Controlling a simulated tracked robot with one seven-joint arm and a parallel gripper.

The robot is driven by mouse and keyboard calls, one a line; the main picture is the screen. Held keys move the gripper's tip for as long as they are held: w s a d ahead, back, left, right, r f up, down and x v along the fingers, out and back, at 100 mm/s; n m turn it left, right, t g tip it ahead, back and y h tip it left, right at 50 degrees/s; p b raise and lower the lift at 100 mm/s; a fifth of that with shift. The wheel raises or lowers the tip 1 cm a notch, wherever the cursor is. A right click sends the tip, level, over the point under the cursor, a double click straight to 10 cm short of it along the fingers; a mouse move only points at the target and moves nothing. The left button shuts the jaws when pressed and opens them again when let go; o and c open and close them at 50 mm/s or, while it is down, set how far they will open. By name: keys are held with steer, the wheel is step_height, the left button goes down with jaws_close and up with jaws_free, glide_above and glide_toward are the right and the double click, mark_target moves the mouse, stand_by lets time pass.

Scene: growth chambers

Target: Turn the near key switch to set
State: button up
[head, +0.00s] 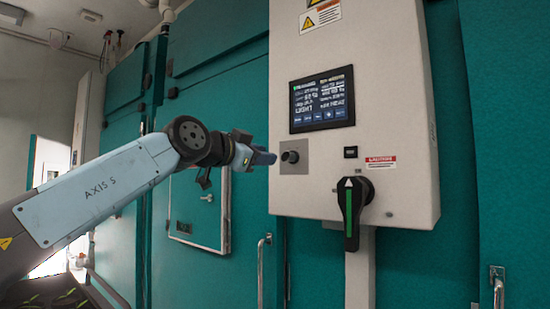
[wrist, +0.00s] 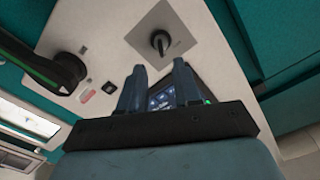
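The key switch (head: 290,157) is a small black knob on a square grey plate, low on the left of the white control box. In the wrist view the key switch (wrist: 160,42) sits on its plate beyond my fingertips, with a slim raised grip. My gripper (head: 270,157) is just left of the switch in the head view. In the wrist view my gripper (wrist: 159,68) has its two fingers apart with nothing between them. The fingertips look short of the knob; I cannot tell the exact gap. Only one such key switch shows.
The white control box (head: 399,100) carries a screen (head: 322,99), a small black button (head: 350,152) and a large black rotary handle with a green stripe (head: 351,215). The handle (wrist: 67,72) is left of my fingers in the wrist view. Teal chamber doors (head: 510,80) stand around.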

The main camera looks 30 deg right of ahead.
steer(key=v, duration=0.4)
steer(key=shift+s+a, duration=0.1)
steer(key=shift+a, duration=0.15)
